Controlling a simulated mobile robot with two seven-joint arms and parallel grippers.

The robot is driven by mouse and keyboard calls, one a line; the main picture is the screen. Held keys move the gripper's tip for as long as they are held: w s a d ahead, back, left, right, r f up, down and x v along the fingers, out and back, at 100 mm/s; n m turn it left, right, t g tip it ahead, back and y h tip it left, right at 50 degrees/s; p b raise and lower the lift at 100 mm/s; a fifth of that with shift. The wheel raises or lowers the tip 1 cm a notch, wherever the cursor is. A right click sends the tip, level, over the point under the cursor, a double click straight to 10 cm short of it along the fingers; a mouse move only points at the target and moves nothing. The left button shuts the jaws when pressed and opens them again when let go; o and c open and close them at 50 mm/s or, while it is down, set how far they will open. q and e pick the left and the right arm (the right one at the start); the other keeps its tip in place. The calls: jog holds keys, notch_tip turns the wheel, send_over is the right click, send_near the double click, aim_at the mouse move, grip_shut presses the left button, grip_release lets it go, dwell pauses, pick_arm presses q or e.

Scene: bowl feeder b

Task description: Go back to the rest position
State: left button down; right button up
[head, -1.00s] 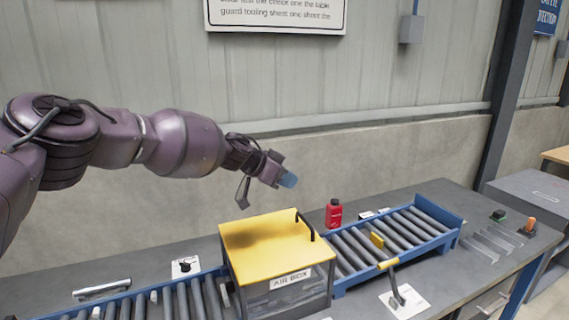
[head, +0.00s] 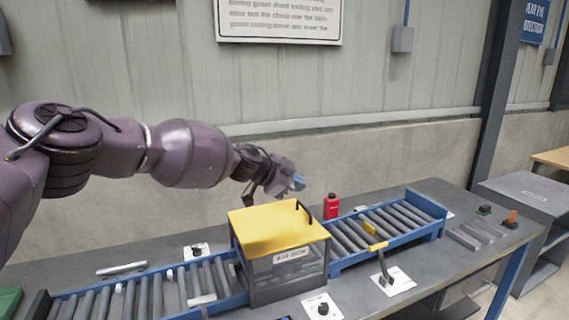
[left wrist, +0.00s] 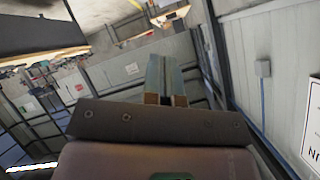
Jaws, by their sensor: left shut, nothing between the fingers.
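My left gripper (head: 298,184) is in the air above and behind the yellow-topped air box (head: 275,228), in front of the wall. Its blue-tipped fingers are together and hold nothing. In the left wrist view the two fingers (left wrist: 165,78) lie side by side, with the room's walls behind them. My left arm reaches in from the left of the head view. My right gripper does not show.
The bench carries a blue-framed roller conveyor (head: 445,222) on both sides of the box. A red bottle (head: 331,207) stands behind it. A lever on a white plate (head: 395,283) and a knob plate (head: 322,308) are at the front. The air above is clear.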

pick_arm(q)
jog(key=s+d+r+m+h, duration=0.25)
jog(key=s+d+m, duration=0.25)
jog(key=s+d, duration=0.45)
jog(key=s+d+f+n+t+h, duration=0.1)
jog(key=s+d+f+t+h, duration=0.1)
jog(key=s+d+f+h, duration=0.4)
jog(key=s+a+f+n+t+y, duration=0.35)
jog(key=a+f+n, duration=0.25)
jog(key=a, duration=0.5)
jog(key=s+a+f+n+t+y+b, duration=0.15)
jog(key=a+f+n+y, duration=0.35)
jog(key=a, duration=0.5)
jog(key=s+a+f+n+t+y, duration=0.3)
jog(key=a+f+n+y, duration=0.25)
jog(key=a, duration=0.55)
jog(key=s+a+f+n+g+y, duration=0.2)
jog(key=s+a+f, duration=0.5)
jog(key=s+f, duration=0.3)
jog(key=s+a+f+n+g+y, duration=0.2)
jog(key=s+a+f, duration=0.5)
jog(key=s, duration=0.5)
notch_tip(320, 180, down, 3)
jog(key=shift+r+n+y, duration=0.1)
jog(key=shift+n+y, duration=0.45)
jog(key=shift+n, duration=0.1)
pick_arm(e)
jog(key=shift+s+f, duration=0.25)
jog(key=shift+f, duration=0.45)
